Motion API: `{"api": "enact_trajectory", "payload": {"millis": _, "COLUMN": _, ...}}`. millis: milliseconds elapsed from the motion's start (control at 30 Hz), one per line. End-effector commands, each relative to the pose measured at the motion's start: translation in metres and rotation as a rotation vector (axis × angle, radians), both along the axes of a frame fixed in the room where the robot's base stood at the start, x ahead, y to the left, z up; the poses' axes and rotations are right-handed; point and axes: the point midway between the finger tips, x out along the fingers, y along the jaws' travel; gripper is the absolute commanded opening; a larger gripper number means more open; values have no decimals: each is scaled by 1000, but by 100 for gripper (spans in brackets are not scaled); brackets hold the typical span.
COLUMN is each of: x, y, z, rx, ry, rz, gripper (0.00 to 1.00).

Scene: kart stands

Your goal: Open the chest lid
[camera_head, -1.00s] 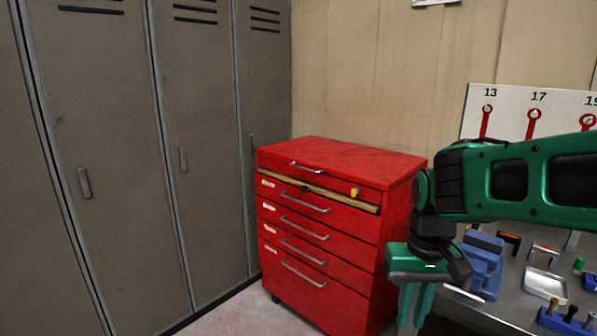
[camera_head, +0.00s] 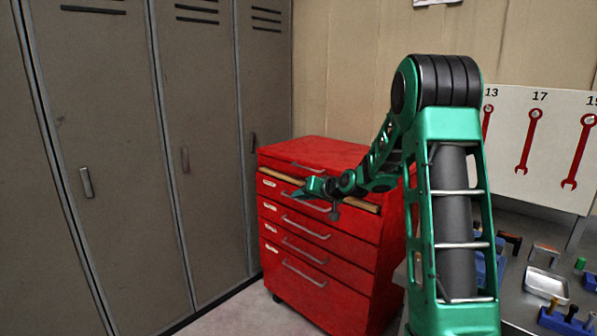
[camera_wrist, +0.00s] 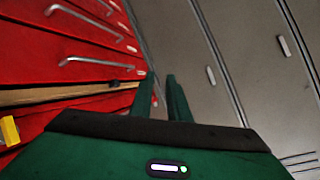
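The red chest (camera_head: 275,225) stands against the wall with its lid (camera_head: 325,151) down. A pale metal lid handle (camera_head: 307,168) shows on the lid's front, just above a wooden strip (camera_head: 282,176). My gripper (camera_head: 301,191) is in front of the chest, near the wooden strip and top drawer, pointing left. In the wrist view its two fingers (camera_wrist: 158,88) are apart with nothing between them. That view also shows the drawer fronts (camera_wrist: 60,45), the strip (camera_wrist: 50,95) and a yellow latch (camera_wrist: 9,131). My arm hides the latch in the head view.
Grey lockers (camera_head: 100,150) line the left side, close to the chest. A workbench (camera_head: 515,285) with a metal tray (camera_head: 546,283) and blue tool holders is at the right. A wrench board (camera_head: 550,140) stands behind it. Floor is clear in front of the chest.

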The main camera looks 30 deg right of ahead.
Motion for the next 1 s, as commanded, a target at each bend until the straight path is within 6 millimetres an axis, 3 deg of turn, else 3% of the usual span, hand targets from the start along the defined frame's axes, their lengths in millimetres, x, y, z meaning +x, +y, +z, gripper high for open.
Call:
{"api": "enact_trajectory", "payload": {"millis": 100, "x": 43, "y": -13, "z": -3, "rx": 106, "ry": -142, "rz": -25, "gripper": 15}}
{"api": "enact_trajectory", "payload": {"millis": 300, "x": 91, "y": -49, "z": 1, "rx": 303, "ry": -383, "rz": -106, "gripper": 15}}
{"api": "enact_trajectory", "payload": {"millis": 600, "x": 108, "y": -103, "z": -2, "rx": 500, "ry": -601, "rz": -226, "gripper": 15}}
{"api": "enact_trajectory", "payload": {"millis": 833, "x": 117, "y": -110, "z": 0, "rx": 524, "ry": -630, "rz": -241, "gripper": 15}}
{"api": "enact_trajectory", "payload": {"millis": 1000, "x": 142, "y": -109, "z": 6, "rx": 523, "ry": -629, "rz": -238, "gripper": 15}}
